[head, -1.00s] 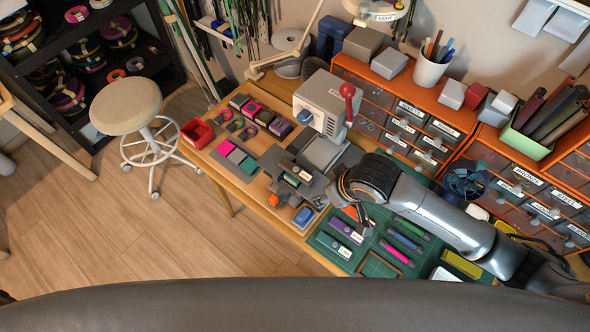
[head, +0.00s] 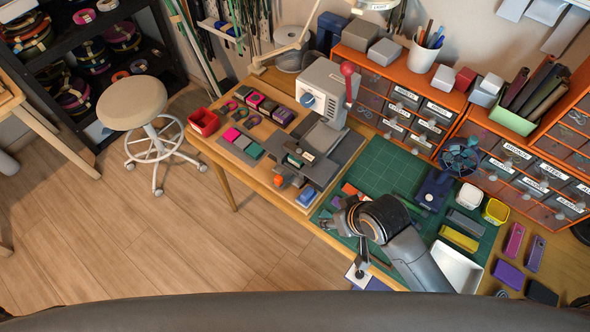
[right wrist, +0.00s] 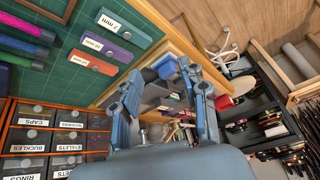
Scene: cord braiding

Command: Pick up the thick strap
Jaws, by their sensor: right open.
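I cannot tell for certain which piece is the thick strap. In the right wrist view, labelled pieces in purple (right wrist: 105,47), blue-grey (right wrist: 118,24) and orange-red (right wrist: 92,63) lie on the green mat (right wrist: 62,75). In the head view my right gripper (head: 359,268) is at the front edge of the workbench, and my arm hides much of the mat there. My left gripper is not in view.
A grey press (head: 322,92) with a red knob stands left of the green mat (head: 385,165). Orange drawer units (head: 400,92) line the back. A blue fan-like tool (head: 458,158), a yellow block (head: 458,238) and a white tray (head: 457,265) stand right. A stool (head: 135,103) stands on the floor.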

